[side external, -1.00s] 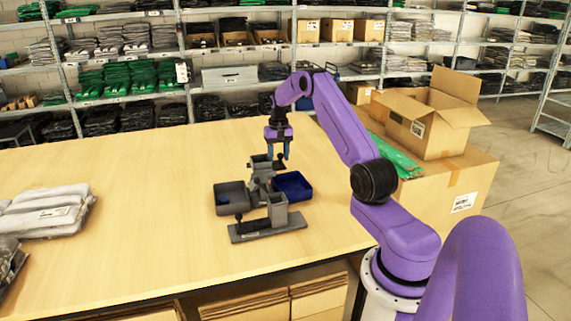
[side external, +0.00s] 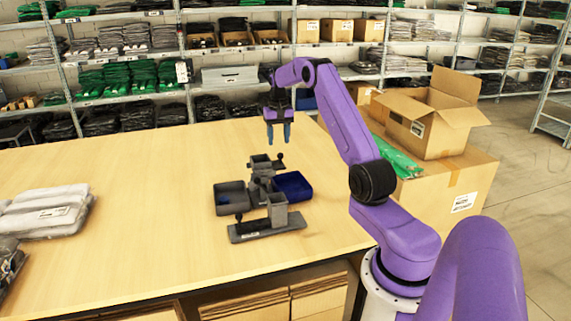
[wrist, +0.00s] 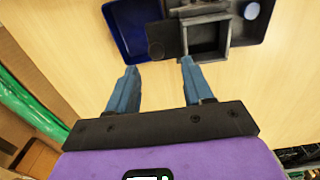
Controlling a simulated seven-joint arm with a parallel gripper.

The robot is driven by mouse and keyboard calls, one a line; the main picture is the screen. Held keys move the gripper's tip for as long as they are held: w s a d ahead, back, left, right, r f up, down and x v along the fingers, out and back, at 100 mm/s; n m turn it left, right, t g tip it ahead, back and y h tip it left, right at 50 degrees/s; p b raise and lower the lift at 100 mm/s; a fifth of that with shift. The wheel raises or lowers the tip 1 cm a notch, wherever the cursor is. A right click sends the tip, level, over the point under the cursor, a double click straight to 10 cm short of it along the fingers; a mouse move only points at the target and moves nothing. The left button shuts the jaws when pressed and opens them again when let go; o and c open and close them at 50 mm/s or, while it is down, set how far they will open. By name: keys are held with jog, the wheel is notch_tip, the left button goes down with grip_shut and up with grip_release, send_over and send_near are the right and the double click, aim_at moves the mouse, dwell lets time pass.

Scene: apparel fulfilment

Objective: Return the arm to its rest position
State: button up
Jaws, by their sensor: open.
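My purple arm holds my gripper (side external: 278,138) up above the table, behind the fixture and clear of it. Its two blue fingers are apart with nothing between them; in the wrist view the open gripper (wrist: 160,75) also shows empty. The grey fixture (side external: 267,229) stands on the table below, with a small square holder at its front and another at its back. A grey bin (side external: 232,197) with a blue round item in it is on the fixture's left. A dark blue bin (side external: 293,186) is on its right and also shows in the wrist view (wrist: 128,32).
The wooden table (side external: 130,240) is mostly bare around the fixture. Bagged grey garments (side external: 45,212) lie at its left edge. Cardboard boxes (side external: 440,195) with a green bag (side external: 398,160) stand to the right. Stocked shelves (side external: 225,75) line the back.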

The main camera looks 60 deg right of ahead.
jog(key=w+a+r+n, duration=0.2)
jog(key=a+r+n, duration=0.1)
jog(key=a, duration=0.8)
jog(key=w+a+r+n, duration=0.1)
jog(key=a+r+n, duration=0.1)
jog(key=a, duration=0.8)
jog(key=s+a+r+n, duration=0.1)
jog(key=s+a+n, duration=0.2)
jog(key=a, duration=0.5)
jog(key=s+a+r+n, duration=0.2)
jog(key=s+a, duration=0.2)
jog(key=a, duration=0.3)
jog(key=s+a+n, duration=0.3)
jog(key=s+n, duration=0.1)
jog(key=s, duration=0.5)
jog(key=s+a+f+n, duration=0.1)
jog(key=s+a+n, duration=0.2)
jog(key=s, duration=0.7)
jog(key=s+a+n, duration=0.2)
jog(key=s+n, duration=0.2)
jog(key=s, duration=0.6)
jog(key=shift+s+a+f+n, duration=0.15)
jog(key=shift+a+f+n, duration=0.15)
jog(key=shift+a+f, duration=0.1)
